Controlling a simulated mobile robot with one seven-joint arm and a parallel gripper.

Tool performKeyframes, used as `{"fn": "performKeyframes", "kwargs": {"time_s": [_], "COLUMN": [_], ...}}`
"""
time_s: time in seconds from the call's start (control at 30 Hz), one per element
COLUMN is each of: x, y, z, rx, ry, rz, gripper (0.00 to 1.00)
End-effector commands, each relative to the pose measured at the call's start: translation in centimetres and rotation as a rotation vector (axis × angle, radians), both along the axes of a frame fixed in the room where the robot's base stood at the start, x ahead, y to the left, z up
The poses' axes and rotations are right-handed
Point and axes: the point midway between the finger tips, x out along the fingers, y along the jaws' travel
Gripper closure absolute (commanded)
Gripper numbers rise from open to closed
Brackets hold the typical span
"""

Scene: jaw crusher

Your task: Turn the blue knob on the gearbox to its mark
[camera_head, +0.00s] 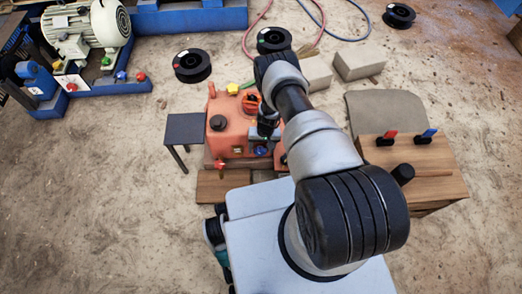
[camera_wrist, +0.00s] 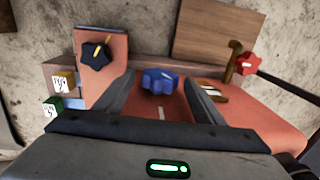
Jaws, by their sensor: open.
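The gearbox (camera_head: 228,132) is an orange-red housing in the middle of the head view, partly hidden by my arm. Its blue knob (camera_head: 261,150) shows small at the front, just below my gripper (camera_head: 266,136). In the wrist view the lobed blue knob (camera_wrist: 158,84) appears between the two dark fingers of my gripper (camera_wrist: 160,79). The fingers are open, with a gap to either side of the knob; whether they reach down around it is unclear. A short white mark (camera_wrist: 162,113) is on the red face below the knob. The knob's own pointer is hard to make out.
In the wrist view, a black knob (camera_wrist: 95,54) with a yellow pointer is at left, and a red knob (camera_wrist: 248,64) on a stem at right. A wooden table (camera_head: 440,165) with red and blue handles stands right of the gearbox. A small dark table (camera_head: 186,128) stands left.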

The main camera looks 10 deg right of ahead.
Motion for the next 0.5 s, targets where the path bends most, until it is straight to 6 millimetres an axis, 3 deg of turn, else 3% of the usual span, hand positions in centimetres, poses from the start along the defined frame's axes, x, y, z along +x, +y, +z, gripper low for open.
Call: {"fn": "performKeyframes", "kwargs": {"time_s": [0.33,0.5], "x": [0.02,0.02], "y": [0.05,0.04], "z": [-0.32,-0.31], "rx": [0.000,0.000], "ry": [0.000,0.000], "rz": [0.000,0.000], "gripper": [0.38,0.67]}}
